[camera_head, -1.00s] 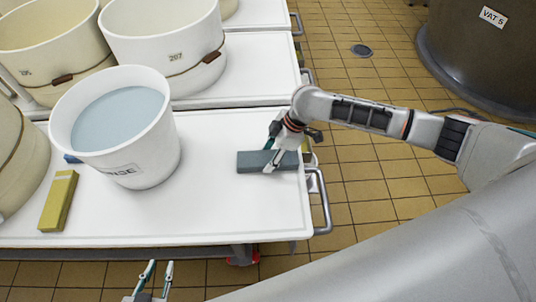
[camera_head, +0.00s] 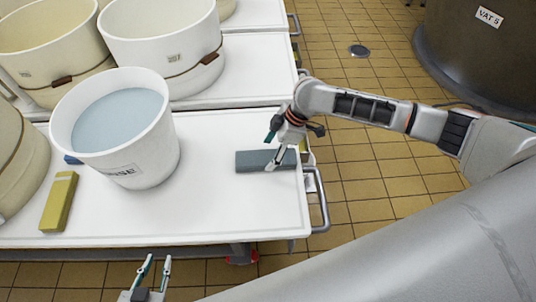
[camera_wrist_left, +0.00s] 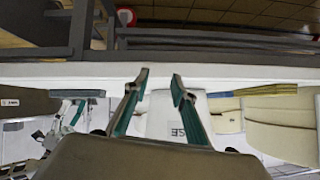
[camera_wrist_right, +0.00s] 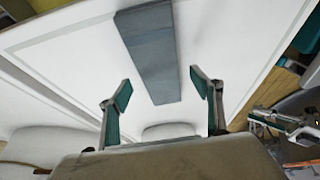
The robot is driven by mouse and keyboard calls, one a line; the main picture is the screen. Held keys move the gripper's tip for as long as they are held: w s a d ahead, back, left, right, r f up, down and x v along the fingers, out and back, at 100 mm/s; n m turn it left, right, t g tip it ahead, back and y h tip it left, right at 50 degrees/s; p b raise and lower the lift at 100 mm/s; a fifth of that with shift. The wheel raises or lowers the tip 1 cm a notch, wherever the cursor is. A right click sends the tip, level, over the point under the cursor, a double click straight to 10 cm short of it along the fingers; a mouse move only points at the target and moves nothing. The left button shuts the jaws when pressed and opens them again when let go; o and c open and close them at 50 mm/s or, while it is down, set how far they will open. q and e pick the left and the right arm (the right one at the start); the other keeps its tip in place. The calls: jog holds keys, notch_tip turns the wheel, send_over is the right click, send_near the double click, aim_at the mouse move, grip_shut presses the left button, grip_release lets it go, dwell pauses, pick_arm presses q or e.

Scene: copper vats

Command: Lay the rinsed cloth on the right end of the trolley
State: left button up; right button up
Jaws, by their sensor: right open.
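The cloth, a folded grey-blue block (camera_head: 254,162), lies flat on the right end of the white trolley (camera_head: 225,215). My right gripper (camera_head: 274,152) is open at the right part of the cloth. In the right wrist view the cloth (camera_wrist_right: 150,55) lies beyond and between the spread fingertips (camera_wrist_right: 163,92), apart from them. My left gripper (camera_head: 156,262) is open and empty in front of the trolley's near edge. In the left wrist view its fingers (camera_wrist_left: 161,82) are apart with nothing between them.
A white rinse bucket (camera_head: 145,160) with bluish water stands left of the cloth. A yellow block (camera_head: 59,202) lies further left. Cream tubs, one of them numbered (camera_head: 165,50), stand behind. A metal handle (camera_head: 323,203) sticks out at the trolley's right end. The front right surface is bare.

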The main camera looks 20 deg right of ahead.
pick_arm(q)
jog(key=shift+s+d+r+p, duration=0.25)
jog(key=shift+s+r+p, duration=0.3)
jog(key=shift+p, duration=0.6)
pick_arm(e)
jog(key=v, duration=0.9)
jog(key=shift+r, duration=0.3)
pick_arm(q)
jog(key=shift+w+r, duration=0.1)
